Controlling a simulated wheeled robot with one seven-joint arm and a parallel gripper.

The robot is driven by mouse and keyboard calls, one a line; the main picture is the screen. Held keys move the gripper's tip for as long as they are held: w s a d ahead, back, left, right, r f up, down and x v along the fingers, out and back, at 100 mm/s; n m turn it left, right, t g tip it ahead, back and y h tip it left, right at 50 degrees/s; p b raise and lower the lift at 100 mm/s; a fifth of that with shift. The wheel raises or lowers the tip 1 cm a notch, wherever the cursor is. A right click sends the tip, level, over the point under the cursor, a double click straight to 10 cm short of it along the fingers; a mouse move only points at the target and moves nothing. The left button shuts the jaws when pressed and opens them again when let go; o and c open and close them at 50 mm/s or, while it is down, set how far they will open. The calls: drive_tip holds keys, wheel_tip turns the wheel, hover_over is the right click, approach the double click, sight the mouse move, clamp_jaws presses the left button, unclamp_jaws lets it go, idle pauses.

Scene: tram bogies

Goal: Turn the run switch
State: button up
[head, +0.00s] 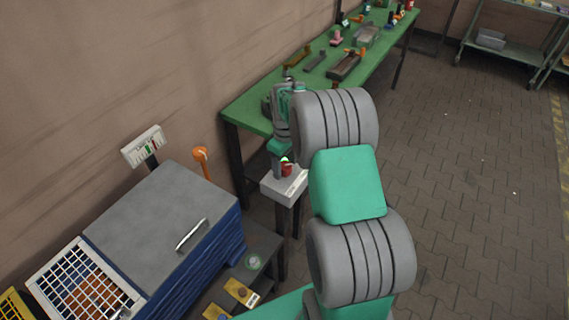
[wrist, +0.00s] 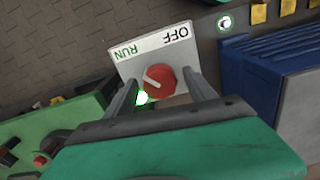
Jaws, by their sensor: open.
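The run switch is a red knob (wrist: 160,80) with a white pointer mark on a pale grey box marked OFF and RUN (wrist: 150,46). The mark lies on the knob's left side, slanting toward the RUN side. A green lamp (wrist: 142,97) glows beside the knob. My gripper (wrist: 162,77) is open, with one finger on each side of the knob; whether they touch it I cannot tell. In the head view the switch box (head: 284,190) stands on a post, with the red knob (head: 287,169) partly hidden by my gripper (head: 281,164).
A green workbench (head: 247,108) with parts stands behind along the wall. Paved floor (head: 470,190) is free at right.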

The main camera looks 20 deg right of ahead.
drive_tip(key=shift+c, duration=0.2)
drive_tip(key=c, duration=1.3)
drive_tip(key=shift+m, duration=0.3)
drive_tip(key=m+b, duration=0.2)
drive_tip(key=m, duration=0.1)
drive_tip(key=m+b, duration=0.1)
drive_tip(key=m, duration=0.4)
drive_tip(key=m+b, duration=0.1)
drive_tip(key=m, duration=0.2)
drive_tip(key=shift+m, duration=0.3)
drive_tip(key=shift+m+b, duration=0.35)
drive_tip(key=shift+m, duration=1.55)
